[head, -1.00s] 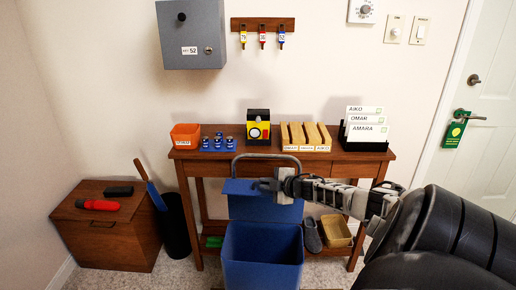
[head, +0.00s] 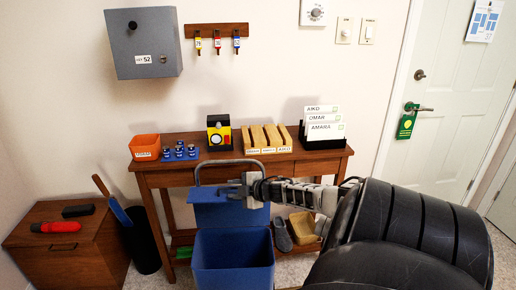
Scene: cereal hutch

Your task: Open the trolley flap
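The blue trolley (head: 232,262) stands on the floor in front of the wooden table, with its grey handle (head: 229,160) arching behind. Its flap (head: 212,214) is raised and stands up at the back, leaving the bin's top open. My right gripper (head: 229,190) reaches in from the right and lies across the upper part of the flap, at or just in front of it. Its fingers point left. I cannot tell whether they touch the flap or are parted. My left gripper is out of view.
The table (head: 165,180) behind carries an orange bin (head: 145,147), a yellow-black device (head: 219,133), wooden blocks and a card holder (head: 322,140). Shoes (head: 283,236) sit on its lower shelf. A wooden chest (head: 70,255) and dark umbrella bin (head: 143,240) stand left.

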